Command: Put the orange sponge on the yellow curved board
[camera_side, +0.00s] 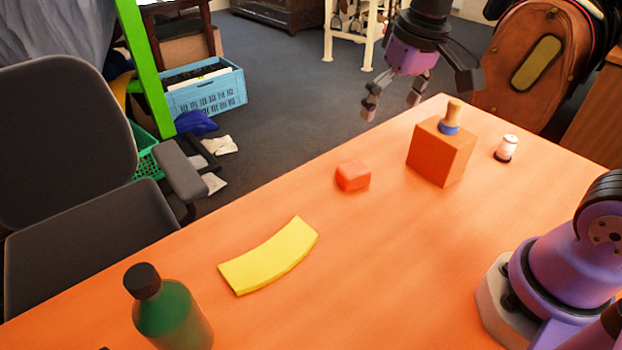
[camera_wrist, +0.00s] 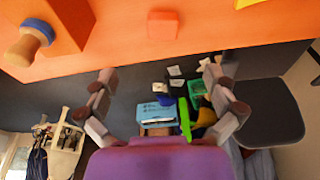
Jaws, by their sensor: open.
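The orange sponge (camera_side: 353,176) is a small red-orange block lying on the table near its far edge, in the middle of the side view. It also shows at the top of the wrist view (camera_wrist: 163,25). The yellow curved board (camera_side: 269,256) lies on the table to the left of the sponge and nearer the side camera. Only a corner of the board (camera_wrist: 246,3) shows at the top of the wrist view. My gripper (camera_side: 391,105) is open and empty, raised at the far side of the table, apart from the sponge. Its two fingers also show in the wrist view (camera_wrist: 160,92).
An orange box (camera_side: 440,152) with a wooden-and-blue stamp-like object (camera_side: 452,117) on top stands right of the sponge. A small white jar (camera_side: 507,148) is farther right. A green bottle (camera_side: 171,312) stands at the front left. The table between sponge and board is clear.

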